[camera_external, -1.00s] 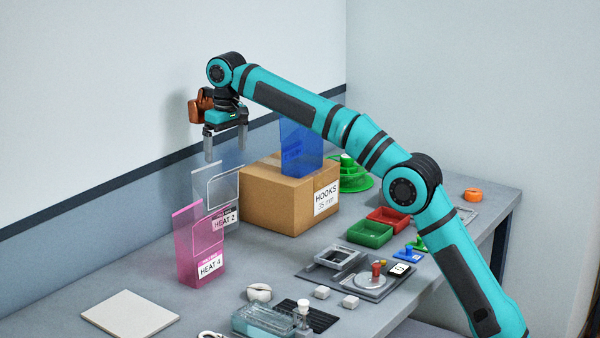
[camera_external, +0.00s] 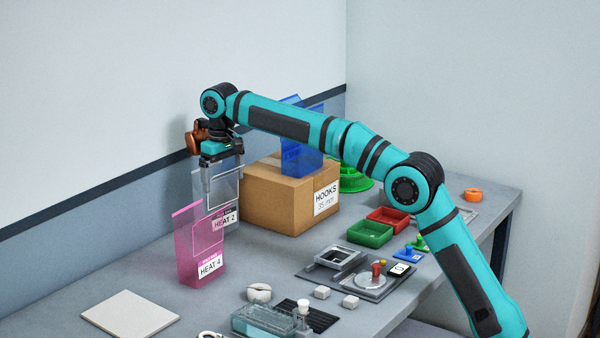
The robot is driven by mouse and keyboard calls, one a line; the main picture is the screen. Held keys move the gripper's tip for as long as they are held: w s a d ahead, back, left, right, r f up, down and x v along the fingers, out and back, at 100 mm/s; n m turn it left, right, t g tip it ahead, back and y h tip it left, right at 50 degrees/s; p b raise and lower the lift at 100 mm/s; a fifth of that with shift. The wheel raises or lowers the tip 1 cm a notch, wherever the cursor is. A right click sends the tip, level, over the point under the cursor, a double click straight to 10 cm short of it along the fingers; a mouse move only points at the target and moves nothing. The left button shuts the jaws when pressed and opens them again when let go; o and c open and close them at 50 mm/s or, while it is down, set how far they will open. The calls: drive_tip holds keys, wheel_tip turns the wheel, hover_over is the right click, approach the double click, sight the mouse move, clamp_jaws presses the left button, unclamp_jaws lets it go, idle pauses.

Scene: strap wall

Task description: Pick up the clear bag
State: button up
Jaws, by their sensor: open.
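The clear bag (camera_external: 224,217), labelled HEAT 2, stands upright on the bench between the pink bag and the cardboard box. Its top is partly hidden by my gripper. My gripper (camera_external: 224,187) points down at the bag's upper part, with its fingers apart. The fingers overlap the top of the bag in this view. I cannot tell whether they touch it or straddle it.
A pink bag (camera_external: 200,245) labelled HEAT 4 stands close in front. A cardboard box (camera_external: 270,207) labelled HOOKS, with a blue bag (camera_external: 301,150) on it, is close on the right. The wall is behind. A flat pale board (camera_external: 130,314) lies front left.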

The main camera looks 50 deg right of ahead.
drive_tip(key=shift+f, duration=0.25)
drive_tip(key=c, duration=0.9)
